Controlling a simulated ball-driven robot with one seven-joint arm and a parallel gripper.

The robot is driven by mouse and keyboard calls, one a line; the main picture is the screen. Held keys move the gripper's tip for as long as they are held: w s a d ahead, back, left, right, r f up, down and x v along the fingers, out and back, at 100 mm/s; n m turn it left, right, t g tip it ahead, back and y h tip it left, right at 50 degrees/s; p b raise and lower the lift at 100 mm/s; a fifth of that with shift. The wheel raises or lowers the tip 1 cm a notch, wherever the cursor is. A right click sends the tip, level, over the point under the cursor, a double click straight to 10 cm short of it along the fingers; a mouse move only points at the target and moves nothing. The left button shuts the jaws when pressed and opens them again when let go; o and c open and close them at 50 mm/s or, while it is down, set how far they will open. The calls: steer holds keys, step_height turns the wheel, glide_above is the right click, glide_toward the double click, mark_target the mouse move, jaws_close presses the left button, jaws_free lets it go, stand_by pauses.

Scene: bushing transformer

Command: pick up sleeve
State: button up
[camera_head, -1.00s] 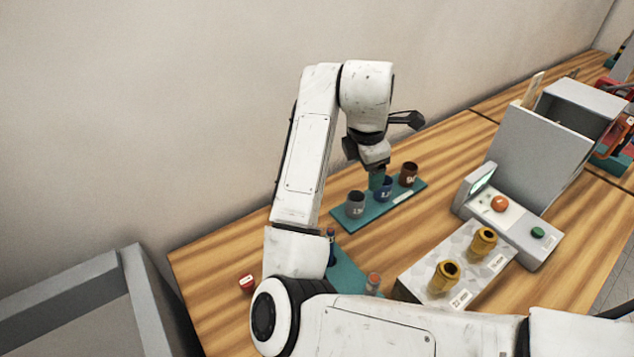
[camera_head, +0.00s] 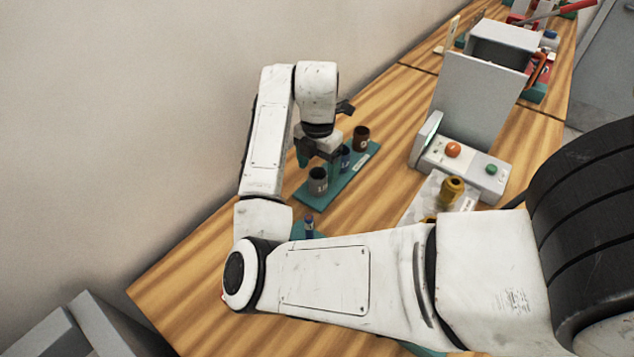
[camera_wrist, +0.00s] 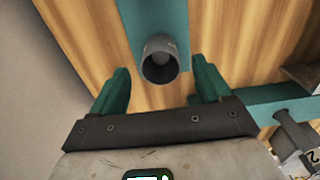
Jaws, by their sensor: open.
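Three sleeves stand in a row on a teal rack (camera_head: 335,192): a grey sleeve (camera_head: 318,182), a blue sleeve (camera_head: 345,158) and a brown sleeve (camera_head: 361,138). My gripper (camera_head: 320,163) is above the rack near the grey and blue sleeves and partly covers the blue one. In the wrist view my gripper (camera_wrist: 160,75) is open, its two green fingers wide apart. A grey sleeve (camera_wrist: 160,62) shows between and beyond the fingertips, at the end of a teal strip (camera_wrist: 158,16). Nothing is held. The distance from fingertips to sleeve is hard to tell.
A grey block with a yellow bushing (camera_head: 452,188) stands right of the rack, partly hidden by my arm. A control box with an orange button (camera_head: 453,150) and a grey panel (camera_head: 472,98) stand behind it. A second teal rack (camera_head: 305,232) is nearer, mostly hidden.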

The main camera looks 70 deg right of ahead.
mark_target(318, 178)
steer(key=shift+f+p, duration=0.35)
steer(key=shift+f, duration=2.05)
steer(key=c, duration=1)
steer(key=shift+r, duration=0.15)
